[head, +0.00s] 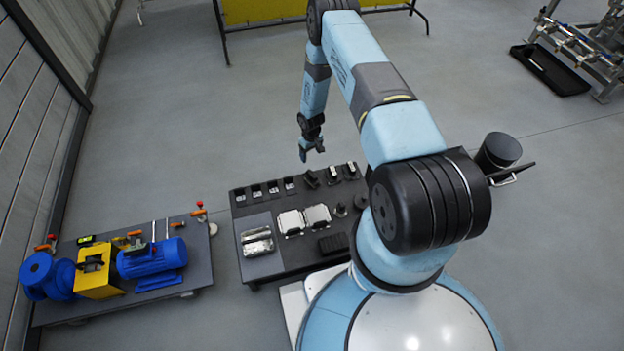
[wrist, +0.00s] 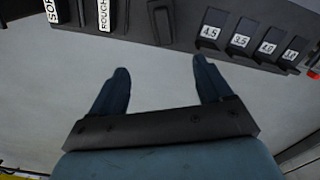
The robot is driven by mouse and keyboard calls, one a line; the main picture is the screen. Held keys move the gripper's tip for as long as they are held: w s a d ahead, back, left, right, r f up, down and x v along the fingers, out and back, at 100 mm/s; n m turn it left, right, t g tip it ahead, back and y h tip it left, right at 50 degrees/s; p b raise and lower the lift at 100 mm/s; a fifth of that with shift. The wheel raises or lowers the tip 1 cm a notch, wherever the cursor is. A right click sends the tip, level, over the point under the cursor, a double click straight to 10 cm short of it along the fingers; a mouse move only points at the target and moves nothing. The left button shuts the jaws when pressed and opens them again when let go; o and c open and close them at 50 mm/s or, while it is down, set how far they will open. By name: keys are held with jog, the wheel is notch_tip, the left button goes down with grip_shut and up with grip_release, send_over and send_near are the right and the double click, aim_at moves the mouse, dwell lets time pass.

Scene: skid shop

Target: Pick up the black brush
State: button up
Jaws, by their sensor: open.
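My gripper (head: 311,150) hangs past the far edge of the dark bench in the head view. In the wrist view its two dark fingers (wrist: 160,78) are spread apart with only floor between them. I cannot tell for sure which black item is the brush. A black ridged block (head: 332,243) lies on the bench's near right part. Black items stand along the far edge, one a dark tilted piece (head: 310,179). The wrist view shows a black item labelled ROUGH (wrist: 106,15) and another with a partly cut label (wrist: 52,10). My gripper touches none of them.
The bench (head: 262,205) also holds two pale square plates (head: 291,222), a tray of silvery pieces (head: 257,242) and slots numbered 4.5 (wrist: 209,32) to 3.0. A low skid with a blue motor (head: 152,259) stands left.

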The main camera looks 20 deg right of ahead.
aim_at(312, 174)
jog(key=f, duration=0.9)
jog(key=shift+s+f, duration=0.4)
jog(key=shift+s+a+f, duration=0.1)
jog(key=shift+s+f, duration=0.2)
jog(key=shift+f, duration=0.65)
jog(key=shift+s+f, duration=0.25)
jog(key=shift+f, duration=0.7)
jog(key=shift+w+f, duration=0.1)
jog(key=shift+f, duration=0.7)
jog(key=c, duration=1.3)
